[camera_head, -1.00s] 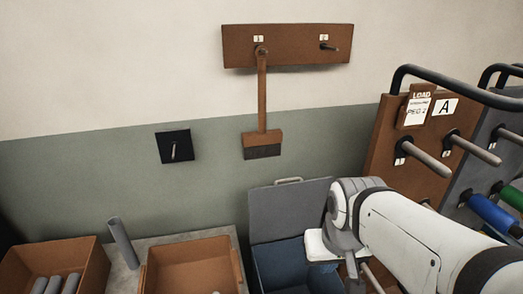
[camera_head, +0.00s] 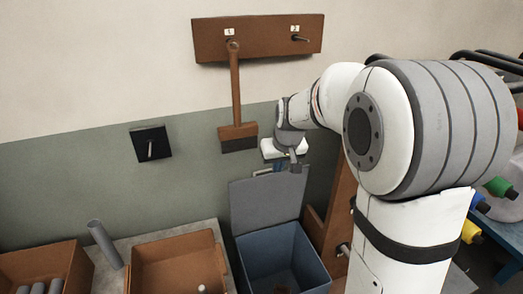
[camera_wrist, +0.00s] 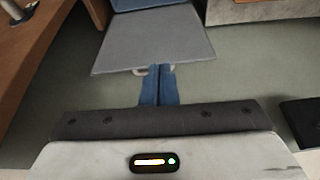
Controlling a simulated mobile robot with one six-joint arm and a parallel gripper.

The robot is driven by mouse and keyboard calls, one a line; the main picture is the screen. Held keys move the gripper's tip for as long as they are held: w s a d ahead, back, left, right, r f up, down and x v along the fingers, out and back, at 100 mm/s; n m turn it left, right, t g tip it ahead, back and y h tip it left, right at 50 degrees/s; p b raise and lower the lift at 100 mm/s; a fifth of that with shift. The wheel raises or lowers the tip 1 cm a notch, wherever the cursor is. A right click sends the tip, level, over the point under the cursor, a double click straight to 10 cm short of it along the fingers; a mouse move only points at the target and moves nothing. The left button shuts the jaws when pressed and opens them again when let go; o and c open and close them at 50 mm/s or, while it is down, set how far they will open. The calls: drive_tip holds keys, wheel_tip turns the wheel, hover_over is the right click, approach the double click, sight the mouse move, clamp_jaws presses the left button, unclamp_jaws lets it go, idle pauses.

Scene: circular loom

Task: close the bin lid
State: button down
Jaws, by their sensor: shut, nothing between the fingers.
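The blue bin (camera_head: 285,258) stands on the floor with its inside showing. Its flat grey lid (camera_head: 262,205) stands raised at the back, near the wall. My gripper (camera_head: 268,171) is at the lid's top edge, with its white body above. In the wrist view the lid (camera_wrist: 155,40) lies ahead, and its pale handle (camera_wrist: 138,72) is partly hidden behind the fingers. My gripper (camera_wrist: 158,70) has its two blue fingers together and empty, with their tips over the handle edge. I cannot tell whether they touch it. The bin (camera_wrist: 140,4) shows at the top edge.
A brown crate (camera_head: 178,238) and a crate of grey tubes (camera_head: 50,252) stand left of the bin. A brown peg panel (camera_head: 340,212) stands close on the right. A brush (camera_head: 236,100) hangs on the wall above.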

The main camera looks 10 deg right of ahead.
drive_tip(key=w+f, duration=0.4)
drive_tip(key=w, duration=0.7)
drive_tip(key=shift+n+t, duration=0.3)
drive_tip(key=shift+t, duration=0.1)
drive_tip(key=x, duration=0.3)
drive_tip(key=p+x, duration=0.1)
drive_tip(key=x, duration=0.2)
drive_tip(key=p+x, duration=0.1)
drive_tip(key=x, duration=0.3)
drive_tip(key=shift+w+d+f, duration=0.1)
drive_tip(key=shift+w+d, duration=0.05)
drive_tip(key=shift+d, duration=0.15)
